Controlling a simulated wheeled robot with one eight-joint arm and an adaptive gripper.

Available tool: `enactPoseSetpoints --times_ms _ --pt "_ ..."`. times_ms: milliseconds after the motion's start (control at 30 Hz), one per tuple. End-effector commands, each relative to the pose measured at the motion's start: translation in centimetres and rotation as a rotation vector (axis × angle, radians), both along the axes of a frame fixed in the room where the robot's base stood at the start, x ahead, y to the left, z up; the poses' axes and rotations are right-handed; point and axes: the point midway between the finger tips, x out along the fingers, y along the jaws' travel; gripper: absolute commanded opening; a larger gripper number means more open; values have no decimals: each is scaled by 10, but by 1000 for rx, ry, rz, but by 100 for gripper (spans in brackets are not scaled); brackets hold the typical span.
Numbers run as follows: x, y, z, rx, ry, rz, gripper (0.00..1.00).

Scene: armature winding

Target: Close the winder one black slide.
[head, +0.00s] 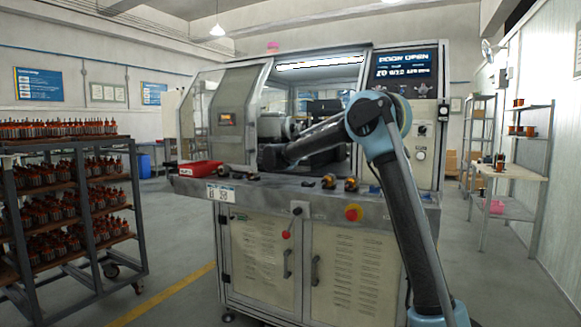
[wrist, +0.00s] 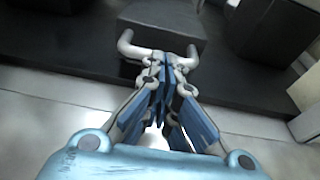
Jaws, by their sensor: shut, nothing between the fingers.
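The winder (head: 330,205) is a grey cabinet machine with an open front bay, and its screen (head: 404,66) reads "DOOR OPEN". In the wrist view a dark block (wrist: 160,20), perhaps the black slide, bears a pale grey U-shaped handle (wrist: 128,44). My gripper (wrist: 165,62) is shut and empty, with its fingertips at the middle of this handle. They overlap it in the picture; I cannot tell whether they touch. In the head view my gripper (head: 268,157) is small and dark at the bay's left side. The slide is not clear there.
A red tray (head: 200,168) sits on the left of the machine's front ledge. Small dark and orange parts (head: 328,182) and a red button (head: 353,212) are along the front. A rack of armatures (head: 70,200) stands left. Other dark blocks (wrist: 270,25) flank the handle.

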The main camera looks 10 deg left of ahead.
Motion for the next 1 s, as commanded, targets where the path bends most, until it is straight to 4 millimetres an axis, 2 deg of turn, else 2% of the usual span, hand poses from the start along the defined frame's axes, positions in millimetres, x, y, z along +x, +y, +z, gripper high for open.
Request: enactPoseSetpoints --times_ms 100,333,800,1000 --pt "15 -3 0 0 0 0 0" --pt "27 -6 0 -1 -1 2 0" --pt "31 -7 1 -2 -2 1 0" --pt "22 -6 4 -2 -2 -1 0"
